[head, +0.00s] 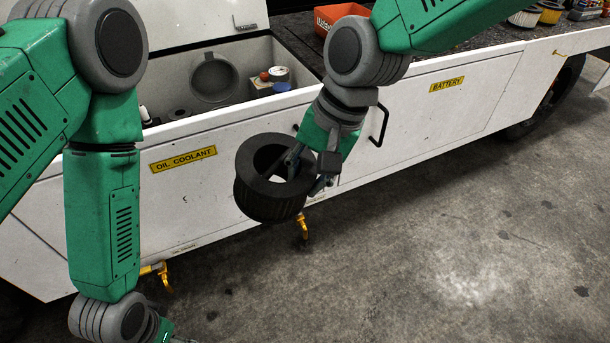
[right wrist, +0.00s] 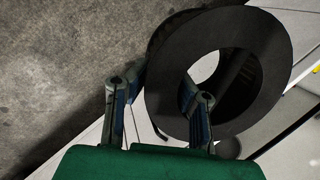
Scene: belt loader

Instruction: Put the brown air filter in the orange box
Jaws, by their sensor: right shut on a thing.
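A dark, ring-shaped air filter (head: 268,203), nearly black with a ribbed side, hangs in front of the white loader's side. My right gripper (head: 305,172) is shut on its wall, with one finger inside the hole and one outside. In the right wrist view the filter (right wrist: 268,45) sits between and beyond the fingers (right wrist: 158,85). The orange box (head: 334,17) stands on the dark loader top at the upper middle, partly hidden by my right arm.
An open white compartment (head: 170,126) holds a grey ring (head: 214,78), a blue-and-white can (head: 279,75) and small parts. More filters (head: 526,17) stand at the upper right. A black handle (head: 379,127) and yellow hooks (head: 303,226) stick out from the loader side. The concrete floor is clear.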

